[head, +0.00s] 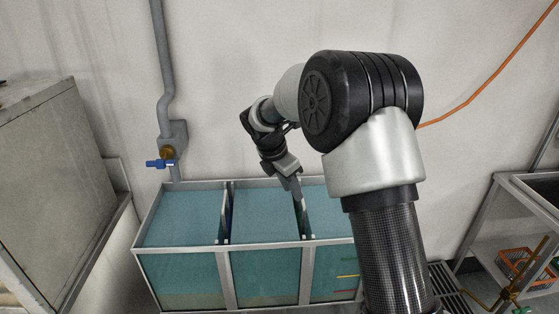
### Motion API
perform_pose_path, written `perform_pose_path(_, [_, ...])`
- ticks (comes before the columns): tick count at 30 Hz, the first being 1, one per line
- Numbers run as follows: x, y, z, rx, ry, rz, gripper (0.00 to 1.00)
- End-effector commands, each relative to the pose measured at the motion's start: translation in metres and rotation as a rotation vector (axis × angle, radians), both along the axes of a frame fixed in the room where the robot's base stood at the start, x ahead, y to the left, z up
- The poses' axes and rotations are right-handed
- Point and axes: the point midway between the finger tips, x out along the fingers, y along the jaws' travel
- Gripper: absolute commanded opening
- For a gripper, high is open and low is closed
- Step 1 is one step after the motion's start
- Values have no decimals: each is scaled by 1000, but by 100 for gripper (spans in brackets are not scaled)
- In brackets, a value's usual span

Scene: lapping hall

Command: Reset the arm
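My gripper (297,186) is at the end of my arm in the head view, above the metal-framed tank (228,246) with blue-green compartments. It points down near the divider (303,214) between the middle and right compartments. Its fingers are small and seen from the side, so I cannot tell whether they are open or shut or whether they hold anything. My arm is bent, reaching forward and to the left. Part of the tank's right compartment is hidden behind my arm.
A grey pipe (157,50) with a blue-handled valve (161,163) runs down the wall behind the tank. A grey cabinet (55,180) stands at the left. A metal-framed table (520,195) with an orange basket (520,266) below stands at the right. An orange cable (490,80) hangs along the wall.

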Motion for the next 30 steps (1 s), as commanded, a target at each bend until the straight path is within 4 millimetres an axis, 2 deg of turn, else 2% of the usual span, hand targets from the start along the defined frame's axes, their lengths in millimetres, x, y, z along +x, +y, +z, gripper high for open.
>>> perform_pose_path(1, [-8,-5,27,20,-32,-55,31])
perform_pose_path(5, [-49,-20,95,117,-135,-304,31])
perform_pose_path(6, [-67,-25,116,155,-171,-400,31])
perform_pose_path(9, [-113,-37,161,259,-257,-644,31])
perform_pose_path(12, [-160,-46,197,373,-335,-888,31])
perform_pose_path(15, [-209,-53,224,496,-401,-1136,31])
perform_pose_path(18, [-256,-57,241,623,-452,-1380,31])
perform_pose_path(22, [-303,-56,248,773,-486,-1650,31])
perform_pose_path(26, [-332,-54,247,877,-493,-1830,31])
perform_pose_path(30, [-344,-52,244,924,-490,-1918,31])
